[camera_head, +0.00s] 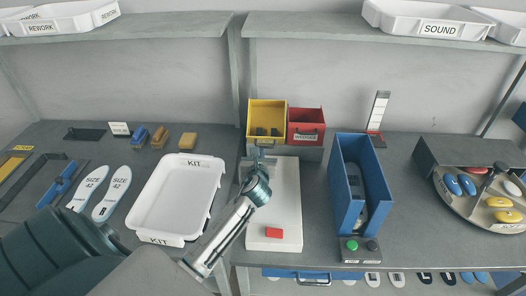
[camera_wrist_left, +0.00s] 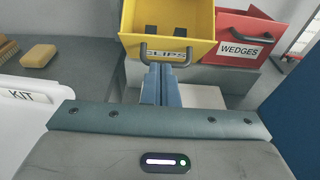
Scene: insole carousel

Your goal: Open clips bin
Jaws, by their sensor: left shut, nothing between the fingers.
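The yellow clips bin (camera_head: 267,107) stands at the back middle of the table, left of the red wedges bin (camera_head: 307,116). In the left wrist view the clips bin (camera_wrist_left: 205,48) shows a dark handle (camera_wrist_left: 146,53) and a CLIPS label, partly hidden by my fingers. Dark clips (camera_head: 262,131) lie inside it. My left gripper (camera_head: 262,154) is shut and empty in front of the bin. In the left wrist view its fingertips (camera_wrist_left: 160,68) are at the handle; I cannot tell if they touch it. My right gripper is not in view.
A white KIT tray (camera_head: 153,235) lies to the left, and a white board (camera_head: 288,195) with a red block lies below the gripper. A blue holder (camera_head: 345,190) and a round carousel (camera_head: 465,205) stand to the right. A shelf (camera_head: 330,25) runs above.

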